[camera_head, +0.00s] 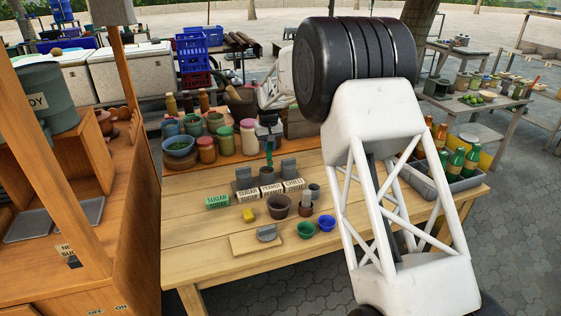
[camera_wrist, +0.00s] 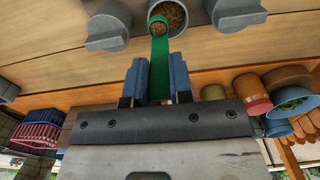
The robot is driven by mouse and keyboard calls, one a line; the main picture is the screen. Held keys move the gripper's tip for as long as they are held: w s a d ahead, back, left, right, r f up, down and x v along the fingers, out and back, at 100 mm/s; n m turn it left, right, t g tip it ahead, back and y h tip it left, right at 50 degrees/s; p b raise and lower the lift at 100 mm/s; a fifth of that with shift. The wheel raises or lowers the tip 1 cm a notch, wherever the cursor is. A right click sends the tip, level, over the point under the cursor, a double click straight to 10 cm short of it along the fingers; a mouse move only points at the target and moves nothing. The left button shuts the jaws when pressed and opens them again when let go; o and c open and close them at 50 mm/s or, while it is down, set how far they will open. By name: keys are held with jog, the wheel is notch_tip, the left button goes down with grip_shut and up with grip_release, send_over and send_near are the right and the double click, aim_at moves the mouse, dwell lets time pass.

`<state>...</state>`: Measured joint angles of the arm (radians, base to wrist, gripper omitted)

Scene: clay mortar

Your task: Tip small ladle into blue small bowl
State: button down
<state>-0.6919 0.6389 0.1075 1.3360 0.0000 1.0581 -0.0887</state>
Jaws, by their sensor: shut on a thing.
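My gripper (camera_wrist: 157,75) is shut on the green handle of the small ladle (camera_wrist: 159,60), which shows as a thin green strip below my gripper (camera_head: 268,132) in the head view (camera_head: 269,154). The ladle's cup (camera_wrist: 158,23) seems to hold brown bits and overlaps the middle grey container in the wrist view; I cannot tell whether they touch. The blue small bowl (camera_head: 326,223) stands on the wooden table right of the green small bowl (camera_head: 306,230). Its inside looks empty.
The brown mortar (camera_head: 280,206) stands left of the small bowls. Grey containers (camera_head: 243,174) stand behind name labels (camera_head: 270,191). Jars (camera_head: 226,141) and a large blue bowl (camera_head: 178,147) line the table's back left. A bottle crate (camera_head: 450,177) is at right.

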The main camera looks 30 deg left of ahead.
jog(key=s+d, duration=0.4)
jog(key=d, duration=0.5)
jog(key=s+d+f, duration=0.1)
jog(key=s+d, duration=0.3)
jog(key=d, duration=0.5)
jog(key=s+d+f, duration=0.1)
jog(key=s+d, duration=0.3)
jog(key=d, duration=0.6)
jog(key=shift+s, duration=0.1)
jog(key=shift+s+a+f+t+h, duration=0.65)
jog(key=shift+f+t+h, duration=0.5)
jog(key=shift+t+h, duration=0.25)
jog(key=shift+s+a+f+t+h, duration=0.65)
jog(key=shift+f+t+h, duration=0.5)
jog(key=shift+t+h, duration=0.25)
jog(key=shift+s+a+f+t+h, duration=0.65)
jog(key=shift+f+t+h, duration=0.5)
jog(key=shift+t+h, duration=0.25)
